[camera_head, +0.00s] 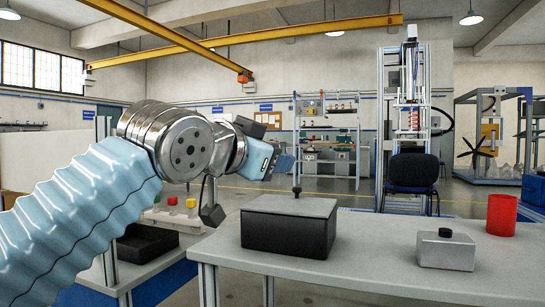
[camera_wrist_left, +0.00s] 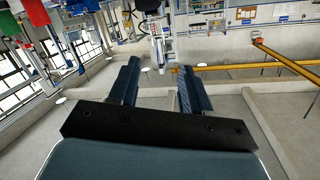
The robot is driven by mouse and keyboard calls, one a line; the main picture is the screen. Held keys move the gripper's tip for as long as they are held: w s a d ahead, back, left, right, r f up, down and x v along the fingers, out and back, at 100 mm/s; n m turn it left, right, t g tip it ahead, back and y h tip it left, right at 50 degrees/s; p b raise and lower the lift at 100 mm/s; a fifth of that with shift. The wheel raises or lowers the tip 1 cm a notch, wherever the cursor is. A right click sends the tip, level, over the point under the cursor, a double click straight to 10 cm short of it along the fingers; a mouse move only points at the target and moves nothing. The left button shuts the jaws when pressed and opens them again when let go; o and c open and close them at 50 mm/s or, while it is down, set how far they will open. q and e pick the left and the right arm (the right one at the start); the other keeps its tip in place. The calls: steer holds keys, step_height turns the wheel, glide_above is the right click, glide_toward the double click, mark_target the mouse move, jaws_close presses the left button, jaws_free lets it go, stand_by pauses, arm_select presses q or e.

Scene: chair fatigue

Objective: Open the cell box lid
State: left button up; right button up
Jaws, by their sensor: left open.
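A black box (camera_head: 288,236) with a flat grey lid (camera_head: 290,206) and a small black knob (camera_head: 297,192) sits on the grey table, lid closed. A smaller light-grey box (camera_head: 446,252) with a black knob (camera_head: 445,233) sits to its right, also closed. I cannot tell which one is the cell box. My left gripper (camera_head: 284,162) is up and left of the black box's knob, apart from it. In the left wrist view its two fingers (camera_wrist_left: 158,82) are spread with nothing between them; neither box shows there. My right gripper is not in view.
A red cylinder (camera_head: 501,214) stands at the table's right. The table (camera_head: 375,265) is clear between the two boxes. A dark tray (camera_head: 147,243) and several coloured buttons lie on a lower bench at left. A test machine and a chair (camera_head: 413,172) stand behind.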

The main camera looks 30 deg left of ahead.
arm_select(q)
steer(key=s+d+r+p, duration=0.1)
steer(key=s, duration=1.1)
steer(key=shift+s+r, duration=0.3)
steer(key=shift+r, duration=0.05)
